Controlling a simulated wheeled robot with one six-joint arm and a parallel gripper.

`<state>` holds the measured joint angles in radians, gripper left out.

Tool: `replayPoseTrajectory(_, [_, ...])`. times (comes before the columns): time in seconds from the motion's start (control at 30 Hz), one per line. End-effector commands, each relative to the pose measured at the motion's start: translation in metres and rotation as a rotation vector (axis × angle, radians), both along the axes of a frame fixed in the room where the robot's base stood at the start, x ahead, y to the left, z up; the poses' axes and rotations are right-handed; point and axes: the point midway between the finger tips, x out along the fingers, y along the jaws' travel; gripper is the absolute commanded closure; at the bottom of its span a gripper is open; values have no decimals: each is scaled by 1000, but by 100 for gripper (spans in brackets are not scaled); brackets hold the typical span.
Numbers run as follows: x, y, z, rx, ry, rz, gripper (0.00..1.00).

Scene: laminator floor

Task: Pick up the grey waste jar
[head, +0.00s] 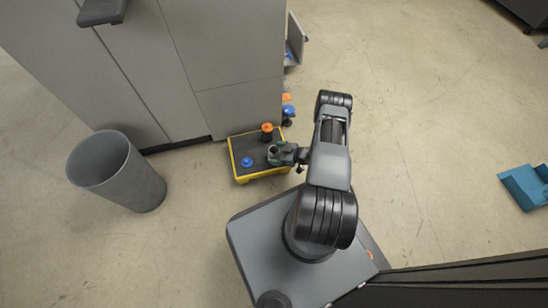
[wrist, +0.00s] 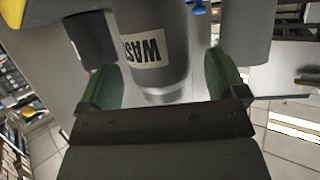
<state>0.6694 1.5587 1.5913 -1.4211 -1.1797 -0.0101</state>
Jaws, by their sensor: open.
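The grey waste jar (wrist: 152,40) is large in the wrist view, with a white label reading "WAS" and the rest cut off. It reaches down between the two green finger pads of my gripper (wrist: 160,72). The fingers are open, with a visible gap on each side of the jar. In the head view my gripper (head: 276,155) is low over the right part of a yellow-edged tray with a dark top (head: 240,178). There the gripper largely hides the jar.
An orange-topped dark container (head: 266,132) and a blue-topped item (head: 247,161) stand on the tray near my gripper. A grey cabinet (head: 190,60) rises behind it. A grey bin (head: 140,185) stands at left. A blue object (head: 522,187) lies far right; the floor between is clear.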

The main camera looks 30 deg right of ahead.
Motion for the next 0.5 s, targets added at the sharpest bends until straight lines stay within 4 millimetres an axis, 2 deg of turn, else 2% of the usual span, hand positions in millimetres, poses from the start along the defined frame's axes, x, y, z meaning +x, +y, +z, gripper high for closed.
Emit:
replayPoseTrajectory(0.2, [12, 12, -8, 0, 0, 1, 10])
replayPoseTrajectory(0.47, [13, 12, -7, 1, 1, 0, 10])
replayPoseTrajectory(0.5, [13, 12, -7, 1, 1, 0, 14])
